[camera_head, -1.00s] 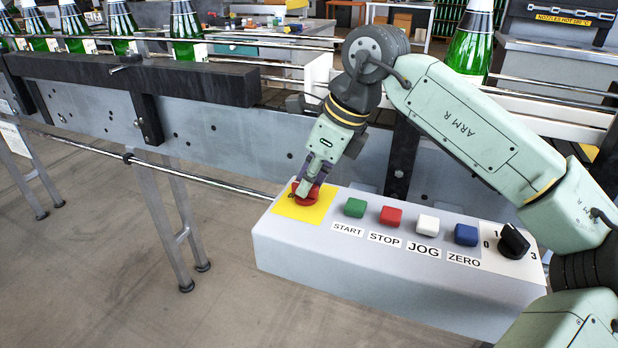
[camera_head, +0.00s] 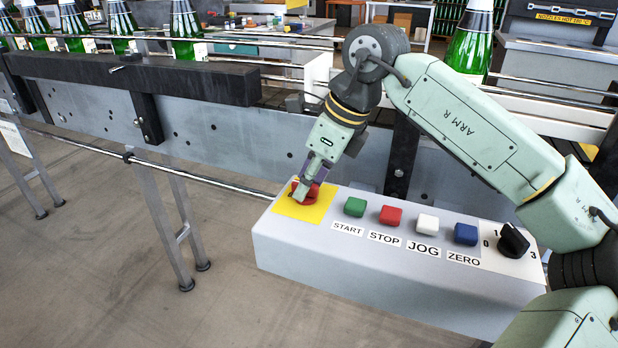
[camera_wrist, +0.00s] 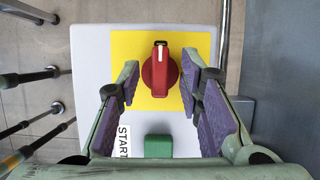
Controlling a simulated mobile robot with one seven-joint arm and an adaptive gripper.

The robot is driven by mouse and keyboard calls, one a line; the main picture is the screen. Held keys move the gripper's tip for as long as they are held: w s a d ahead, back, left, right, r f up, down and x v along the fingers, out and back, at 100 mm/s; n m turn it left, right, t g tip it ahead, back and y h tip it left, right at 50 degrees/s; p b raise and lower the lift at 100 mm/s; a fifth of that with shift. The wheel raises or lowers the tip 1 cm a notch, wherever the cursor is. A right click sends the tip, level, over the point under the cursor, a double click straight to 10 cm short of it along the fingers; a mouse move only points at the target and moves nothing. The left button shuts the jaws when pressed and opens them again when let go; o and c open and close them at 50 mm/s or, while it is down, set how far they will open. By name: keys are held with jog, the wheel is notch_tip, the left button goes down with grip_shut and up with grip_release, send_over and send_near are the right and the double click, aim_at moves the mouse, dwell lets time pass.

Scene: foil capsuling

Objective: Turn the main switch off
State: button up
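The main switch appears to be the red rotary knob (camera_head: 304,193) on a yellow plate (camera_head: 287,208) at the left end of the grey control box. In the wrist view the red knob (camera_wrist: 160,72) has its ridge running up and down the picture, with a white mark at the upper end. My gripper (camera_wrist: 161,78) is open, with one purple-padded finger on each side of the knob and a visible gap on both sides. In the head view my gripper (camera_head: 309,180) is tilted down over the knob and partly hides it.
Green START (camera_head: 355,207), red STOP (camera_head: 391,215), white JOG (camera_head: 428,223) and blue ZERO (camera_head: 465,234) buttons and a black selector (camera_head: 513,240) line the box to the right. A conveyor (camera_head: 240,125) with green bottles runs behind.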

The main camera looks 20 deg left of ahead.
jog(key=v, duration=1.2)
jog(key=shift+s, duration=0.1)
